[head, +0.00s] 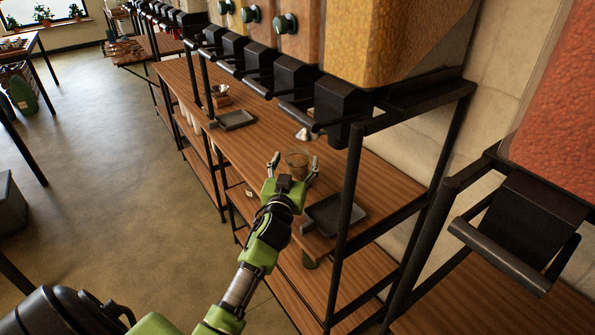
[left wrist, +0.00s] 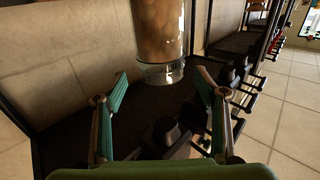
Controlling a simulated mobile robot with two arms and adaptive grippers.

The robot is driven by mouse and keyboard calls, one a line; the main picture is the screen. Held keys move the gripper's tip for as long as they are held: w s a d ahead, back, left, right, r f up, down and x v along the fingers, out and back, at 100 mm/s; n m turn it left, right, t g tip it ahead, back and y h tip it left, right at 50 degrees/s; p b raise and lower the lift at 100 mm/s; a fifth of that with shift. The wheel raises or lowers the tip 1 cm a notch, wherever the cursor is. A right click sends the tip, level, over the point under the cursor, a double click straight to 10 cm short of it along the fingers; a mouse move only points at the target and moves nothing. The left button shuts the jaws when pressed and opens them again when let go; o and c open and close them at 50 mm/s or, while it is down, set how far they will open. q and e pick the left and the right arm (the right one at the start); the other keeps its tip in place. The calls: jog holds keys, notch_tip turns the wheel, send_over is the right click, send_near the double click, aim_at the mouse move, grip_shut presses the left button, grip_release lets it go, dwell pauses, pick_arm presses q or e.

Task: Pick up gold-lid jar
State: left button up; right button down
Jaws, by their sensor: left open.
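My left gripper (head: 294,163) is open over the wooden shelf in the head view. A small clear brownish glass jar (head: 297,158) stands on the shelf between or just beyond its fingertips. I cannot tell whether they touch it, and no gold lid can be made out. In the left wrist view the two green fingers of the open gripper (left wrist: 162,85) are spread apart. A clear glass cylinder with tan contents (left wrist: 160,35) stands beyond them; I cannot tell whether it is the same jar. My right gripper is not in view.
Black-handled dispensers (head: 345,105) overhang the shelf (head: 385,185). A black post (head: 350,185) rises right of my gripper. A dark tray (head: 333,214) lies near the front edge, another tray (head: 236,120) farther left. A small white object (head: 304,134) lies behind the jar.

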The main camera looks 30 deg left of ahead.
aim_at(299, 147)
pick_arm(q)
jog(key=x, duration=0.4)
jog(key=shift+w+a+f+p, duration=0.1)
jog(key=shift+w+a+p, duration=0.1)
jog(key=shift+p, duration=0.15)
jog(key=c, duration=1.6)
grip_shut()
jog(key=shift+r, duration=0.2)
